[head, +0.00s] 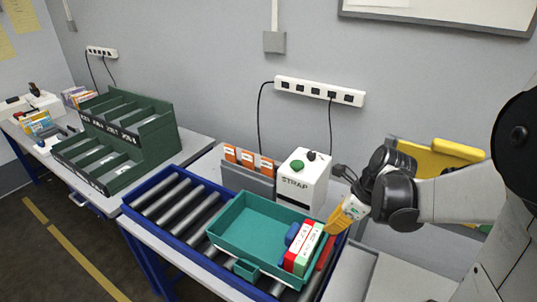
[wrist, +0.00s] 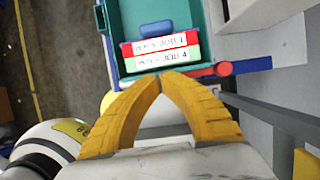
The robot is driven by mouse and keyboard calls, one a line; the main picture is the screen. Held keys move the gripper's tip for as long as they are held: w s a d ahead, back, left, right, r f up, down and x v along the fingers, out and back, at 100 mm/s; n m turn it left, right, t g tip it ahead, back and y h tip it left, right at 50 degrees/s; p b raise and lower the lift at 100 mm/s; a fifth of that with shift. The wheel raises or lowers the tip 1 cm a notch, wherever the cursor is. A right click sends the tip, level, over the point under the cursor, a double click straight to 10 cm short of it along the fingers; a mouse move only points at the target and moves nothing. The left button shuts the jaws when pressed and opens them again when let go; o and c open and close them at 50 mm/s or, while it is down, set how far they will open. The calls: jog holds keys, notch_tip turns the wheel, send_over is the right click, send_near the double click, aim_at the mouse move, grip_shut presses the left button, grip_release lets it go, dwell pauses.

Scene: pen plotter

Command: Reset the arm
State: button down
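My gripper (head: 341,217) is at the right of the head view, yellow fingers pointing down and left beside the teal tray (head: 240,215). In the wrist view my gripper (wrist: 161,76) has its two fingertips together, with nothing visible between them. The tips appear just in front of the tray's contents in that view; their height above the tray's near side is hard to tell. My arm reaches in from the right, bent at the wrist.
The tray on the blue-framed roller conveyor (head: 157,185) holds red and green boxes (head: 303,248) and a blue item (head: 292,232). A white STRAP machine (head: 302,182) stands close behind my gripper. A green sorting rack (head: 120,138) stands at left.

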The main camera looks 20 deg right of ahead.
jog(key=s+a+r+n+t+h+b, duration=0.1)
jog(key=a+n, duration=0.6)
jog(key=n, duration=0.7)
jog(key=s+a+r+n+t+h+b, duration=0.1)
jog(key=s+a+r+n+t+b, duration=0.1)
jog(key=a+n, duration=0.5)
jog(key=s+r+n+b, duration=0.1)
jog(key=s+n+b, duration=0.1)
jog(key=n, duration=0.4)
jog(key=shift+s+r+n+t+h+b, duration=0.15)
jog(key=shift+s+n+t+h+b, duration=0.2)
jog(key=shift+s, duration=0.5)
